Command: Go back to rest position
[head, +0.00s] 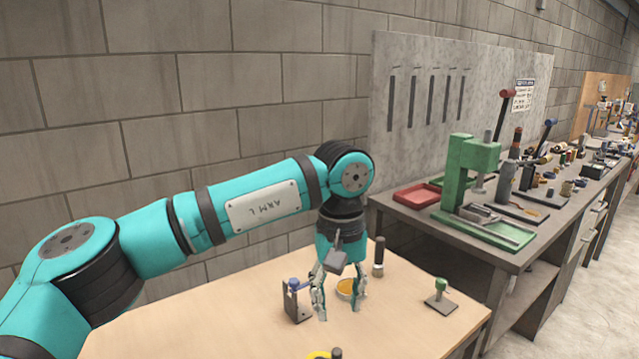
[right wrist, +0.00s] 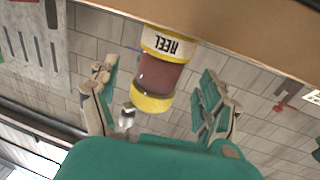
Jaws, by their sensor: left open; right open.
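My left gripper (head: 339,300) points down over the wooden table (head: 230,315) with its fingers apart. A yellow-rimmed round item (head: 347,288) shows just behind its fingers; I cannot tell whether they touch it. My right gripper (right wrist: 158,85) shows in the right wrist view with its fingers spread. A reel (right wrist: 163,72) with yellow ends, a reddish-brown middle and a REEL label stands at the table top, upside down in that view. It appears between the fingers, with visible gaps on both sides. The right gripper is not visible in the head view.
A blue-topped stand (head: 297,300) is left of the left gripper. A dark cylinder (head: 379,257) and a small green-topped stand (head: 440,298) are to its right. A workbench with a green press (head: 468,165) stands beyond the table.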

